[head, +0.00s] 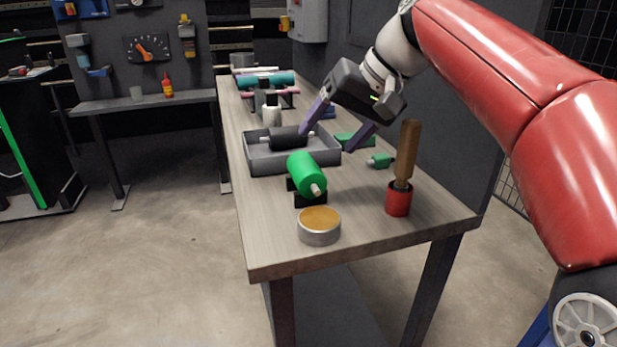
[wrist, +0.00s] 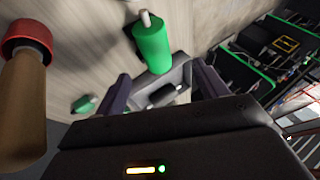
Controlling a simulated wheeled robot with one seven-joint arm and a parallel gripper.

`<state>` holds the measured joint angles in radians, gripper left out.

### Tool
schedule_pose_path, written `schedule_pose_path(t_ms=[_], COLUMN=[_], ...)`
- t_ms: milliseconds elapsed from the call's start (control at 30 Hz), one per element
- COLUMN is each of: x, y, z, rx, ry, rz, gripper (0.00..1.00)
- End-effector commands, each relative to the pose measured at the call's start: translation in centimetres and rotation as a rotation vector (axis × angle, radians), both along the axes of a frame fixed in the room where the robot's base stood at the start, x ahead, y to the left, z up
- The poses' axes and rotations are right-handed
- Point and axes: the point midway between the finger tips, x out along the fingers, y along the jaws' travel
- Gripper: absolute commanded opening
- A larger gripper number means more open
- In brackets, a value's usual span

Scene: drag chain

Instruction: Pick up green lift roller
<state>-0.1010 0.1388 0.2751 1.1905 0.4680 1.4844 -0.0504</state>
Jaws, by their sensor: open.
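The green lift roller (head: 306,174) lies on a small black stand (head: 310,198) on the workbench, with a pale shaft end sticking out. It also shows in the wrist view (wrist: 151,50), beyond my fingers. My gripper (head: 328,135) is open and empty. In the head view it hangs above the right part of the grey tray, behind and to the right of the roller, apart from it. In the wrist view my gripper (wrist: 158,92) has its two purple fingers spread, with part of the grey tray between them.
The grey tray (head: 268,164) holds a black roller (head: 285,138). A red pot with a wooden-handled tool (head: 398,200), a round tin (head: 319,230) and a small green part (head: 380,161) stand on the bench (head: 265,240). More rollers (head: 266,80) lie at the back.

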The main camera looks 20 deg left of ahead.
Motion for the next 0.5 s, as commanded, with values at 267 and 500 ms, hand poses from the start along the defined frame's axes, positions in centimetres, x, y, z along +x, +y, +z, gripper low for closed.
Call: schedule_pose_path(t_ms=[267, 500], x=[0.1, 0.4], y=[0.7, 2.4], z=[-2.9, -5.5], rx=[0.000, -0.001], ry=[-0.001, 0.002], rz=[0.000, 0.000], gripper=[0.72, 0.72])
